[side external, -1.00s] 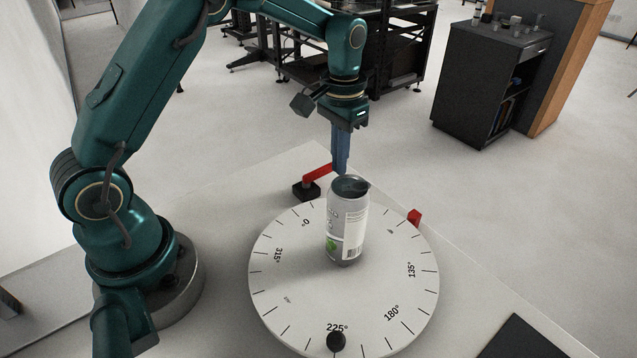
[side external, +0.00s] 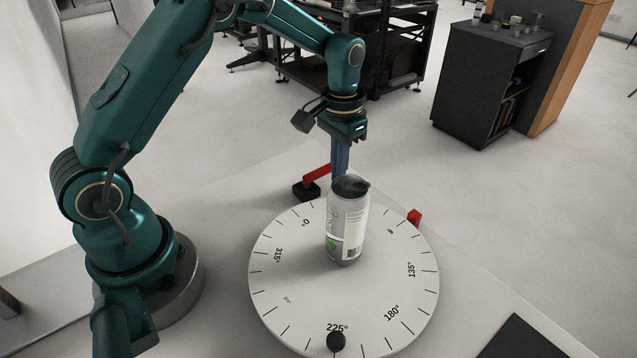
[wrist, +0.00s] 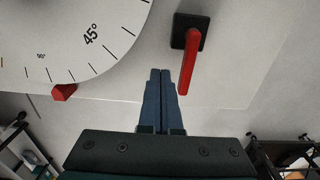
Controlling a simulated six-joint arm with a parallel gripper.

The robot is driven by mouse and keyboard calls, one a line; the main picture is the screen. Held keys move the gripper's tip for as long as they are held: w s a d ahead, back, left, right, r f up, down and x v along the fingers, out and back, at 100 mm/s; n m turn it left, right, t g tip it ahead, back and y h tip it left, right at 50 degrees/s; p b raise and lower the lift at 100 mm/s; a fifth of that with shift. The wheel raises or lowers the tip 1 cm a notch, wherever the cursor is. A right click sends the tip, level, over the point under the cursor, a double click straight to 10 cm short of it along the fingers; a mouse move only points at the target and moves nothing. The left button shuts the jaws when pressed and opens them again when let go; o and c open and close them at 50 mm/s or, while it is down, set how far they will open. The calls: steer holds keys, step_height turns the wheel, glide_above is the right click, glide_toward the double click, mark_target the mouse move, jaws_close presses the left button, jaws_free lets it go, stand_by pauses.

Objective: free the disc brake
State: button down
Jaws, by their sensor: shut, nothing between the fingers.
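The brake is a red lever (side external: 316,173) on a black base (side external: 306,191), standing beside the far edge of the white turntable disc (side external: 290,290). In the wrist view the lever (wrist: 188,65) points away from its base (wrist: 190,30), toward my gripper's mount. My gripper (wrist: 160,72) is shut and empty, its blue fingers just left of the lever in that view. A narrow gap shows between fingers and lever there. In the side view the gripper (side external: 340,170) points down by the lever's free end. Its tips are hidden behind the can.
A silver can (side external: 347,225) stands upright on the disc, in front of my fingers in the side view. A red pointer (side external: 414,217) sits at the disc's rim, and a black knob (side external: 336,341) is near the 225° mark. The table beyond the lever is bare.

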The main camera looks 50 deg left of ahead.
steer(key=shift+a, duration=0.1)
stand_by(0.3)
steer(key=shift+w+a, duration=0.2)
steer(key=shift+a, duration=1.45)
steer(key=shift+s+a, duration=0.1)
steer(key=shift+a, duration=0.05)
steer(key=shift+s+a, duration=0.25)
steer(key=shift+a, duration=0.4)
steer(key=shift+s+a, duration=0.1)
steer(key=shift+a, duration=0.05)
steer(key=shift+s+a, duration=0.2)
steer(key=shift+a, duration=0.1)
step_height(320, 180, up, 7)
stand_by(1.0)
